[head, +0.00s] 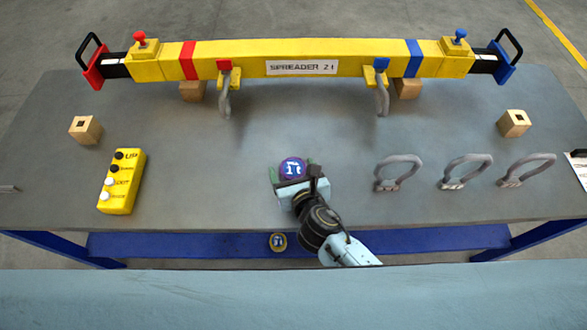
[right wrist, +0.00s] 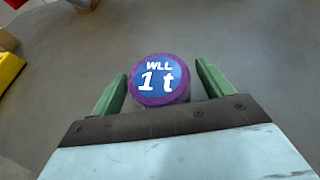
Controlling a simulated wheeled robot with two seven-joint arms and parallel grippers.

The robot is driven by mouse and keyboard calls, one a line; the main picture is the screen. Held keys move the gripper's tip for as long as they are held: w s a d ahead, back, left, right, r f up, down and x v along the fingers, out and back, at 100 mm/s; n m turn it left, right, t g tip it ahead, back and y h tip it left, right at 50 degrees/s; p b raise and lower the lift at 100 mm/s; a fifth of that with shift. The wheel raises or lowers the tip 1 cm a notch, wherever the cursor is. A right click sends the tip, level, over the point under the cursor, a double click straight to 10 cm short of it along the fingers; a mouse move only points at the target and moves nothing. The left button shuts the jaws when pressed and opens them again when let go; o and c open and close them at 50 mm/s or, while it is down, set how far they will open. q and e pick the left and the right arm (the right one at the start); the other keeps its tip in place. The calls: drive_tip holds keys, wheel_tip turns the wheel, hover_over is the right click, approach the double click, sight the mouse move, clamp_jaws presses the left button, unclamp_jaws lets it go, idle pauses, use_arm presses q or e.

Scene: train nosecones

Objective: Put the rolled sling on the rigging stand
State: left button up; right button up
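A purple rolled sling (head: 292,168) with a blue round label shows at the front middle of the grey table. In the right wrist view the rolled sling (right wrist: 158,82) reads "WLL 1 t". My right gripper (head: 293,174) is at it, its green fingers on either side. In the right wrist view the fingers of my right gripper (right wrist: 162,80) are spread, with a narrow gap at the right finger; contact at the left finger is unclear. The grey table (head: 190,180) on a blue frame may be the rigging stand; no label tells. My left gripper is not in view.
A yellow spreader beam (head: 240,62) lies along the back with two hanging shackles. Several loose shackles (head: 398,172) stand at the right. A yellow control box (head: 121,182) is at the left.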

drive_tip(key=shift+r, duration=0.15)
drive_tip(key=shift+s+d+r, duration=0.1)
drive_tip(key=shift+s+r, duration=0.05)
drive_tip(key=shift+s, duration=0.1)
drive_tip(key=p+v, duration=0.2)
drive_tip(key=v, duration=0.9)
drive_tip(key=shift+s+r, duration=0.15)
drive_tip(key=shift+r, duration=0.05)
